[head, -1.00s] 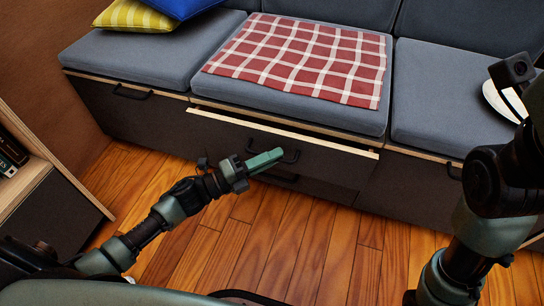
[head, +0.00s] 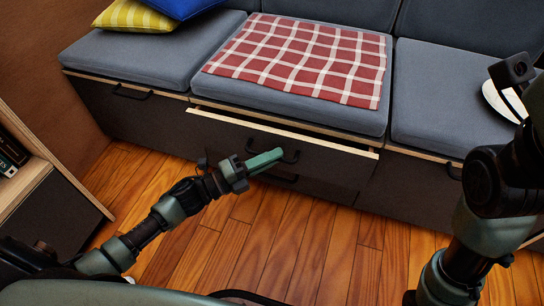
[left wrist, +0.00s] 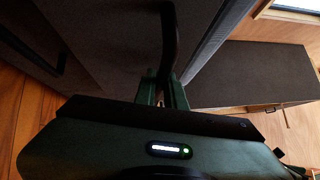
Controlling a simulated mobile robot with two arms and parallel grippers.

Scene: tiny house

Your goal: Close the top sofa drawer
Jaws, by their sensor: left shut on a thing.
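The top sofa drawer (head: 335,158) is under the middle seat of the grey sofa. It stands partly pulled out, and its pale top edge sticks out past the seat base. Its dark bar handle (head: 290,156) is at the middle of its front. My left gripper (head: 278,154) reaches in from the left and is shut on this handle. In the left wrist view the green fingers (left wrist: 161,90) are at the dark handle (left wrist: 169,40). My right arm comes in at the right, but its fingertips are not visible.
A red checked cloth (head: 305,57) lies on the middle cushion, and a white plate (head: 492,98) on the right one. A shelf with books (head: 12,155) stands at the left. The wooden floor in front is clear.

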